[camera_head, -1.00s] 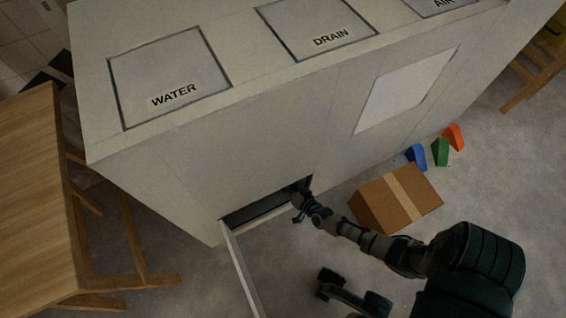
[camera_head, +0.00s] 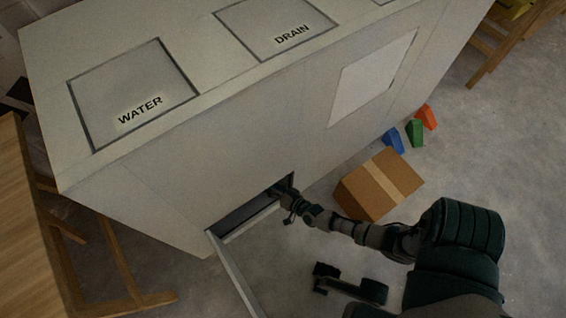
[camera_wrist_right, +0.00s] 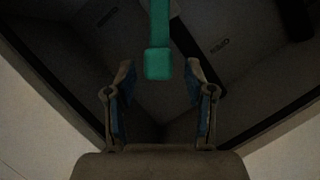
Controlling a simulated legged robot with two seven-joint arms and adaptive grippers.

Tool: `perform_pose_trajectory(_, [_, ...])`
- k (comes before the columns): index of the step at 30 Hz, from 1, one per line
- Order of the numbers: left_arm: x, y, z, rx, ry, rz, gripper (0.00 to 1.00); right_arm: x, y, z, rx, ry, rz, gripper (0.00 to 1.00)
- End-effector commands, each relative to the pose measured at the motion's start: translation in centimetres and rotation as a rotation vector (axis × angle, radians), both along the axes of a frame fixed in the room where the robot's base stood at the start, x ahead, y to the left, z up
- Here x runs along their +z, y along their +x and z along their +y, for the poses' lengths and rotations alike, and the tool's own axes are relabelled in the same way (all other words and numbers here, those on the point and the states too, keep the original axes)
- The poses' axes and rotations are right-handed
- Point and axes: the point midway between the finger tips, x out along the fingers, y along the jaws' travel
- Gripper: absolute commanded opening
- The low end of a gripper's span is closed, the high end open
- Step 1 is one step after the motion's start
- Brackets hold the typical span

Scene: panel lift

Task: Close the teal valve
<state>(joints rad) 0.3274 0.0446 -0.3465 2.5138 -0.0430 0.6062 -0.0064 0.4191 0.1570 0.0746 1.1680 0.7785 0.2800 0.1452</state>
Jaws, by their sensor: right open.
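The teal valve (camera_wrist_right: 158,45) shows in the right wrist view as a bar with a thicker end, inside a dark recess. Its near end lies in the gap ahead of my right fingertips; I see no contact. My right gripper (camera_wrist_right: 158,78) is open and empty, one blue-padded finger on each side. In the head view my right gripper (camera_head: 286,190) is at the right end of the low opening (camera_head: 248,211) in the white panel box; the valve is hidden there. A dark part that looks like my left gripper (camera_head: 322,279) is low over the floor, its fingers unclear.
An open hatch door (camera_head: 236,275) stands out from the opening's left side. A cardboard box (camera_head: 379,185) and blue, green and orange blocks (camera_head: 415,133) lie on the floor to the right. A wooden table (camera_head: 25,230) is at left. A dim label (camera_wrist_right: 219,45) lies beside the valve.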

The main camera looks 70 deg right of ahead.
Motion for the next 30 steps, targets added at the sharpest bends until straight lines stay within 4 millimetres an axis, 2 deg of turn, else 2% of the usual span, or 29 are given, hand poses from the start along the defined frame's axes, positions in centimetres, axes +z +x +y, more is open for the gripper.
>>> perform_pose_trajectory(6, [0.0, 0.0, 0.0, 0.0, 0.0, 0.0, 0.39, 1.4, -4.7, 1.5, -0.001, 0.002, 0.003, 0.54])
perform_pose_trajectory(12, [0.0, 0.0, 0.0, 0.0, 0.0, 0.0, 0.39, 2.5, -8.1, 2.5, -0.002, 0.001, 0.004, 0.54])
perform_pose_trajectory(18, [0.0, 0.1, 0.0, 0.0, 0.0, 0.0, 0.39, 3.0, -9.5, 2.9, -0.002, 0.0, 0.003, 0.54])
perform_pose_trajectory(25, [0.0, 0.1, 0.0, 0.0, -0.001, 0.0, 0.39, 3.0, -9.5, 3.0, -0.002, 0.0, 0.003, 0.54])
perform_pose_trajectory(26, [-0.1, 0.2, 0.0, 0.0, -0.001, 0.001, 0.39, 3.0, -9.5, 3.0, -0.002, 0.0, 0.003, 0.52])
perform_pose_trajectory(28, [-0.1, 0.4, 0.0, 0.0, 0.0, 0.003, 0.39, 2.9, -9.5, 3.2, 0.005, 0.001, 0.008, 0.34])
perform_pose_trajectory(30, [0.1, 0.2, 0.0, 0.0, -0.001, 0.001, 0.39, 2.5, -9.2, 4.2, 0.035, 0.003, 0.034, 0.17])
